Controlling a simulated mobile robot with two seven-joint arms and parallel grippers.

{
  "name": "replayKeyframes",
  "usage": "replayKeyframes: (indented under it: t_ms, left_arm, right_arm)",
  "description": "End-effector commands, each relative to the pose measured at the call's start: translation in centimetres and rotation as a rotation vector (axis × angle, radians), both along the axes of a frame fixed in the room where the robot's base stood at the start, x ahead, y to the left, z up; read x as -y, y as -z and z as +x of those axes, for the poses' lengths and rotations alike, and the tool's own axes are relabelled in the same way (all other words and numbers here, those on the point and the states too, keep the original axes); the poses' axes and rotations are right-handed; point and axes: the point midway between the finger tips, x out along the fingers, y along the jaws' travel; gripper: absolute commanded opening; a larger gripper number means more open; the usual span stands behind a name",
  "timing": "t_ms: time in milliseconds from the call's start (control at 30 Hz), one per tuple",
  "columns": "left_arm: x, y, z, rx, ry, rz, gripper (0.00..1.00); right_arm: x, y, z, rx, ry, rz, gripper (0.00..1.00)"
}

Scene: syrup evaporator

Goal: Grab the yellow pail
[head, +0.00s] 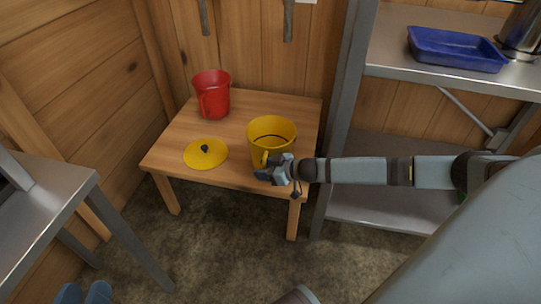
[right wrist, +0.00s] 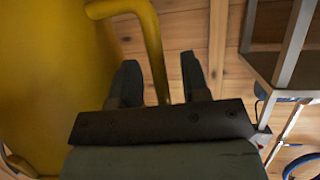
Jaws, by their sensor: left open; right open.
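The yellow pail (head: 259,137) stands upright on the small wooden table (head: 240,108), near its front right part. Its handle faces the front. My right gripper (head: 268,172) is at that handle, with its arm coming in from the right. In the right wrist view the pail wall (right wrist: 50,75) fills the left side, and the yellow handle (right wrist: 152,45) runs down between the two open fingers of the right gripper (right wrist: 160,66). I cannot tell whether they touch it.
A yellow lid (head: 195,157) with a dark knob lies left of the pail. A red pail (head: 212,97) stands behind it. A metal shelf (head: 395,60) with a blue tray (head: 455,50) is at the right. A metal table (head: 40,205) stands at the left.

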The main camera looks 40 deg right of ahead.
Motion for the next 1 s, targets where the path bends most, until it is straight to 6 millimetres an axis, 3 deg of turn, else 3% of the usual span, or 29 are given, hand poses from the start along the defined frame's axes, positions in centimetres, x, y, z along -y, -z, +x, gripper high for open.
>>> replayKeyframes:
  t_ms: [133,333,767,1000]
  left_arm:
    - [0.0,-0.1,0.0,0.0,0.0,0.0,0.43]
    - [0.0,-0.1,0.0,0.0,0.0,0.0,0.43]
    - [0.0,-0.3,0.0,-0.002,0.0,-0.003,0.43]
    - [0.2,-1.7,-0.2,-0.018,-0.001,-0.031,0.43]
  right_arm:
    - [0.0,0.0,0.0,0.0,0.0,0.0,0.42]
    - [0.0,0.0,0.0,0.0,0.0,0.0,0.0]
    - [0.0,-0.6,0.0,0.001,-0.001,0.0,0.0]
    - [0.0,-3.8,0.0,0.002,-0.002,0.0,0.0]
